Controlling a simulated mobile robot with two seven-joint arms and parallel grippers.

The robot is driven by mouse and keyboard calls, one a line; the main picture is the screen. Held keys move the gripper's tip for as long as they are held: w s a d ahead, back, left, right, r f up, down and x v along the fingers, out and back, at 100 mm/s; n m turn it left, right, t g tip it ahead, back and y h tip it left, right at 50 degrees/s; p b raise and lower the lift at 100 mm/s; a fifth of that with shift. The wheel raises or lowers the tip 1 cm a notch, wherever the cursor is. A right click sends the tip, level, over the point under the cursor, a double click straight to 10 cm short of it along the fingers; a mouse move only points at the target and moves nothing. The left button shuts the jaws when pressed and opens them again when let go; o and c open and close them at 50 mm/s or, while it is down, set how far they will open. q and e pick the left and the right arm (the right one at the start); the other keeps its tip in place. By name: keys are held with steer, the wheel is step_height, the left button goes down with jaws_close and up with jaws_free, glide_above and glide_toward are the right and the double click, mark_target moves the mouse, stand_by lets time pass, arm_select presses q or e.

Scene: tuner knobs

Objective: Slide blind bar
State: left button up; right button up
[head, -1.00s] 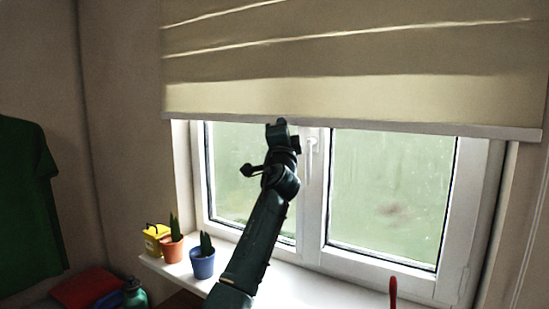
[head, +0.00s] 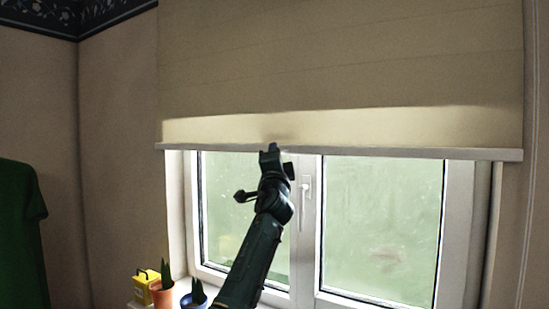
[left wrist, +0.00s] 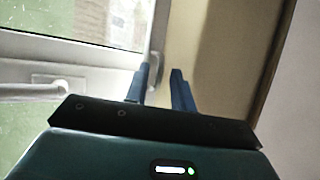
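The blind bar (head: 400,153) is a pale grey strip along the bottom hem of the beige blind (head: 340,70), across the top of the window. My left gripper (head: 270,150) is at the bar, left of its middle, with the arm rising from below. The blind cloth (left wrist: 220,60) fills the right of that view. My right gripper is not in view.
The window (head: 385,230) has a white handle (head: 306,188) just right of my arm. Potted plants (head: 195,298) and a yellow box (head: 145,285) stand on the sill at lower left. A green garment (head: 20,230) hangs at the far left.

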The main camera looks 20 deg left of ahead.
arm_select(q)
steer(key=shift+o, duration=0.2)
steer(key=shift+f, duration=0.1)
steer(key=b+v, duration=0.2)
steer(key=v, duration=1.1)
steer(key=shift+b, duration=0.4)
steer(key=shift+d, duration=0.1)
steer(key=s+d+f+g+h+p, duration=0.1)
steer(key=s+d+f+g+h, duration=0.15)
steer(key=f, duration=0.85)
steer(key=s+d+f+n+g+h, duration=0.1)
steer(key=f+h, duration=0.2)
steer(key=f, duration=0.8)
steer(key=s+d+f+g+h+p, duration=0.1)
steer(key=s+f+h, duration=0.1)
steer(key=f, duration=1)
steer(key=s+d+f+n+g+h, duration=0.2)
steer(key=s+f+n+g, duration=0.1)
steer(key=s+f, duration=0.7)
steer(key=s+d+f+n+g+h+p, duration=0.1)
steer(key=s+d+f+n+g+h, duration=0.1)
steer(key=s+f, duration=0.8)
steer(key=s+d+n+g, duration=0.1)
steer(key=s+n+g, duration=0.1)
steer(key=s, duration=0.6)
steer(key=shift+d+f, duration=0.25)
steer(key=shift+f, duration=0.15)
steer(key=shift+s+a, duration=0.15)
steer(key=shift+s, duration=0.05)
